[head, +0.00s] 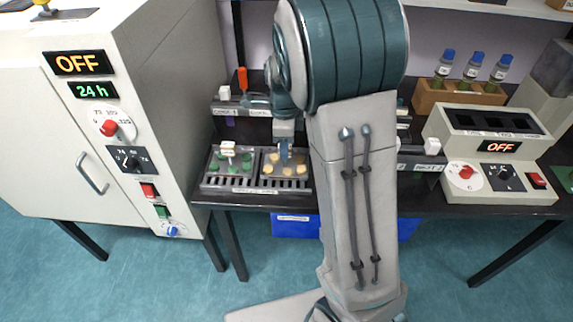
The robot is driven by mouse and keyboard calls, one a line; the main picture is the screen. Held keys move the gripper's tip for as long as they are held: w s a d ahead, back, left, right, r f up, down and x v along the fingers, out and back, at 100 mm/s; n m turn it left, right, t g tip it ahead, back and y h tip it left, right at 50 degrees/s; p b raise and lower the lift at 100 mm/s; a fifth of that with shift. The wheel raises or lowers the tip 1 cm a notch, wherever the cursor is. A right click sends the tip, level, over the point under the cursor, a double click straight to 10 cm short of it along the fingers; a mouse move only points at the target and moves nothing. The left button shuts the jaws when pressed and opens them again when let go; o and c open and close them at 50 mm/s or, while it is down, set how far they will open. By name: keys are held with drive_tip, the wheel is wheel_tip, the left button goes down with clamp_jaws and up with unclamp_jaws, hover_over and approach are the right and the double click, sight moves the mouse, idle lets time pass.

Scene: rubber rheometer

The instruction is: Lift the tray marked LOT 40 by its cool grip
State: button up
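Two shallow trays sit side by side on a dark slotted rack on the bench, left of my arm. The right tray (269,178) holds several yellowish pieces. No LOT 40 marking is legible on either tray, and I cannot tell which part is a cool grip. My gripper (285,152) points down over the right tray, small and seen from behind. Its finger opening is not clear, nor whether it touches the tray. My arm hides the bench just to the right.
A large oven cabinet (85,150) with OFF and 24 h displays stands at left. A grey heater block (492,135) showing OFF is at right. Blue-capped bottles stand in a wooden rack (455,98) behind. A blue bin (290,226) is under the bench.

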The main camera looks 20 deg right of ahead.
drive_tip(key=shift+c, duration=0.3)
clamp_jaws()
drive_tip(key=shift+r+p, duration=1.35)
drive_tip(key=shift+r, duration=0.25)
